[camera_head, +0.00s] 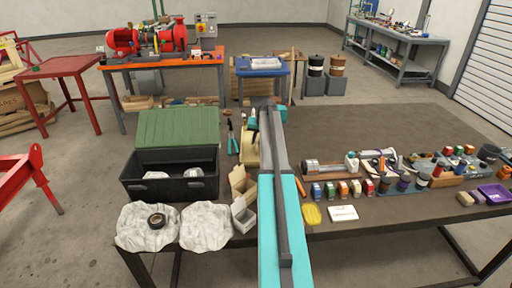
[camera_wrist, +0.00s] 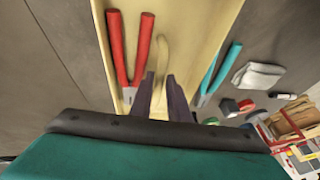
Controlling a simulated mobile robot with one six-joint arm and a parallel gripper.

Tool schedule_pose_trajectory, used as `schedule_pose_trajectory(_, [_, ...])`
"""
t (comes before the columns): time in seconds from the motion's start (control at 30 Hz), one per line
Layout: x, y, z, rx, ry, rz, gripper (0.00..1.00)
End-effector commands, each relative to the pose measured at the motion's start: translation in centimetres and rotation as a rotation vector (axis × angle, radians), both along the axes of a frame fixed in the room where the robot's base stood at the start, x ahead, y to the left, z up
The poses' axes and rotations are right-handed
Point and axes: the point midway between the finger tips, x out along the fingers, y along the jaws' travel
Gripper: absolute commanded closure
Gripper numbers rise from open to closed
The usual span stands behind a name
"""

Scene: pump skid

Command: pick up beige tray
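The beige tray (camera_wrist: 195,25) fills the middle of the wrist view, and a sliver of it (camera_head: 249,153) shows in the head view beside my arm. Pliers with red handles (camera_wrist: 130,50) lie in it. A narrow curved beige piece (camera_wrist: 162,55), perhaps the tray's handle, runs up its middle. My gripper (camera_wrist: 161,82) is over the tray, with its two dark fingertips on either side of this piece. The gap looks narrow, and I cannot tell whether the fingers touch it. My arm hides most of the tray in the head view.
Teal-handled pliers (camera_wrist: 218,72) lie right of the tray in the wrist view. In the head view, a black toolbox with a green lid (camera_head: 178,128) stands left. Several small boxes (camera_head: 343,188) and tools crowd the right side. The bench (camera_head: 335,120) behind them is bare.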

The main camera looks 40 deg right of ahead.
Motion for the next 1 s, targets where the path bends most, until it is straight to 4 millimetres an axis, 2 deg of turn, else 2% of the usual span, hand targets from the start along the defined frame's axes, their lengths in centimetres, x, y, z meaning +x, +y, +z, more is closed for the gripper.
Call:
schedule_pose_trajectory(0.37, [-0.07,-0.06,0.03,0.000,0.000,-0.001,0.85])
schedule_pose_trajectory(0.5, [-0.08,-0.08,0.04,0.000,0.000,-0.001,1.00])
schedule_pose_trajectory(1.0, [-0.07,-0.17,0.61,-0.002,-0.002,-0.001,1.00])
